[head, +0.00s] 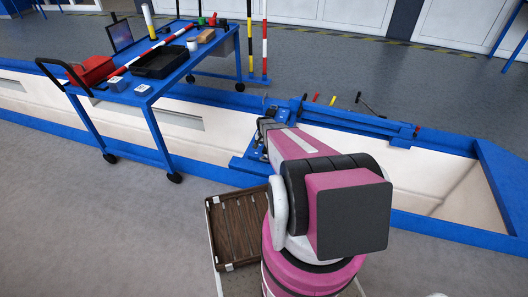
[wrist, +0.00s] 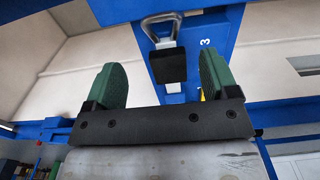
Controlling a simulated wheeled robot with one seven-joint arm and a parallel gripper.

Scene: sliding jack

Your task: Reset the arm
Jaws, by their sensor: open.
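My gripper (wrist: 158,82) shows in the wrist view with its two green finger pads wide apart and nothing between them. Past the fingers, a metal loop handle (wrist: 160,27) with a black block below it is on a blue upright part marked 3. The block appears between the fingertips in the picture, but I cannot tell how far away it is. In the head view my pink and grey arm reaches forward toward the blue jack (head: 252,160) at the pit. My arm hides most of the gripper there.
A blue wheeled cart (head: 140,98) stands left, carrying a black tray (head: 160,62), a red toolbox (head: 90,70), a laptop and a red-white pole. A wooden slatted tray (head: 238,228) is beside my arm. The blue-edged pit (head: 450,190) runs across; grey floor lies open at front left.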

